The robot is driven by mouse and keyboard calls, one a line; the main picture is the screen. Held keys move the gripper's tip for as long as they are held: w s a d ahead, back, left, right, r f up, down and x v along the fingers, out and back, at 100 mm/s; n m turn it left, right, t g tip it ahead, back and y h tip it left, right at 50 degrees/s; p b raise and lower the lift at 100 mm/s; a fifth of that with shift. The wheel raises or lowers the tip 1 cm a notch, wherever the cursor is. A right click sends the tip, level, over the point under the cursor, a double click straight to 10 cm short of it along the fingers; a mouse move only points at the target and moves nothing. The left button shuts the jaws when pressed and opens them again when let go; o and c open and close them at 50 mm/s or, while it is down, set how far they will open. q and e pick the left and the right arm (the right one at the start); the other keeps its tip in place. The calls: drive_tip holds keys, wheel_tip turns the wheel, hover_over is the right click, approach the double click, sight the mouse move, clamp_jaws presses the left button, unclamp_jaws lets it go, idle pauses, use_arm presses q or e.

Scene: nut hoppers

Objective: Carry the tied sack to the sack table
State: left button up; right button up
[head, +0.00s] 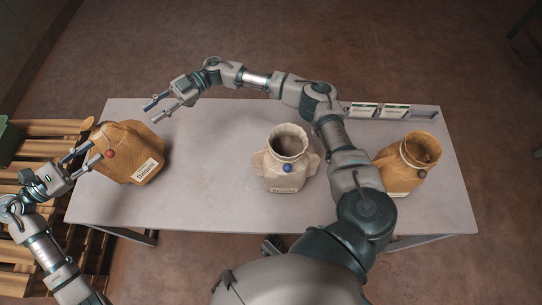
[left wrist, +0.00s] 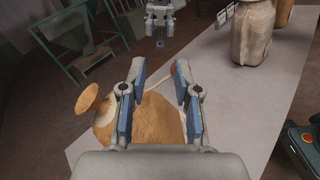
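A tan sack (head: 127,165) with a closed top, a white label and a red ball (head: 110,154) is at the left end of the grey table (head: 220,205). It looks tilted; I cannot tell whether its whole base rests on the table. My left gripper (head: 94,152) is open at the sack's left side, its fingertips by the red ball. In the left wrist view the spread fingers (left wrist: 157,75) are over the sack (left wrist: 155,112), with no clear grip on it. My right gripper (head: 163,106) is open and empty above the table's back left edge, apart from the sack.
A pale open-mouthed sack (head: 285,172) with a blue ball stands mid-table. A brown open-mouthed sack (head: 414,158) stands at the right, partly behind my right arm. Small labelled bins (head: 390,111) line the back right edge. Wooden pallets (head: 38,150) are left of the table. Clear tabletop lies between the left and middle sacks.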

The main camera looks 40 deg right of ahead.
use_arm(q)
drive_tip(key=o, duration=0.7)
use_arm(e)
drive_tip(key=shift+a, duration=0.45)
use_arm(q)
drive_tip(key=a, duration=1.2)
drive_tip(key=shift+w, duration=0.1)
use_arm(e)
drive_tip(key=o, duration=0.8)
drive_tip(key=shift+d, duration=0.25)
drive_tip(key=shift+d, duration=0.1)
drive_tip(key=d, duration=1.2)
